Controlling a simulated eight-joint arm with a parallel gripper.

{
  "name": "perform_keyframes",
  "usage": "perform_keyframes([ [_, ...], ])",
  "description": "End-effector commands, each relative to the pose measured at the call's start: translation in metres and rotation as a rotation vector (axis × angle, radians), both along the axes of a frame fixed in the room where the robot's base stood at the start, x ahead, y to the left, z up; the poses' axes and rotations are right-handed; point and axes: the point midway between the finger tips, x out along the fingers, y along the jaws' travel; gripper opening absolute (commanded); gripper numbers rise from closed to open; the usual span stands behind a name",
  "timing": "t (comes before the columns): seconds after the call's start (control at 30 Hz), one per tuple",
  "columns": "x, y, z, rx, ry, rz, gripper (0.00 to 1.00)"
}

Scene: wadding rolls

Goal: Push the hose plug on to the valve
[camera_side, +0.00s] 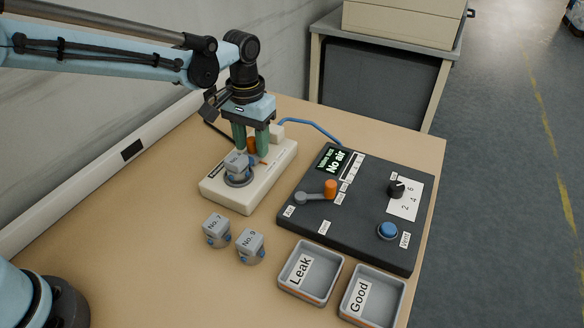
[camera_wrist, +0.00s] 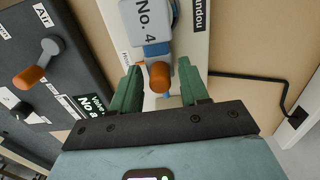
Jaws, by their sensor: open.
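The valve marked No. 4 (camera_side: 238,168), a grey block, sits in the cream fixture (camera_side: 222,199); it also shows at the top of the wrist view (camera_wrist: 146,22). An orange-ended piece, apparently the hose plug (camera_wrist: 160,76), is beside the valve. The orange piece also shows behind the valve in the side view (camera_side: 251,146). I cannot tell whether plug and valve are joined. My gripper (camera_side: 252,153) is open, its green fingers pointing down. In the wrist view its fingers (camera_wrist: 160,68) are on either side of the orange piece, with gaps visible.
A blue hose (camera_side: 313,124) runs behind the fixture. The dark control panel (camera_side: 350,218) at right shows "No air" and has an orange-knobbed lever (camera_side: 330,188). Valves No. 7 (camera_side: 216,231) and No. 9 (camera_side: 250,246) stand in front, beside the Leak (camera_side: 329,258) and Good (camera_side: 393,283) trays.

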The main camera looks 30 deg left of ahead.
Motion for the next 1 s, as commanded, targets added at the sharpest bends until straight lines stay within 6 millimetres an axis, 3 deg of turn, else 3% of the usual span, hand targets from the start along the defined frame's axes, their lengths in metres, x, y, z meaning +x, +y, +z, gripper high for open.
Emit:
perform_keyframes([
  [1.0,0.000,0.000,0.067,0.000,0.000,0.000,0.45],
])
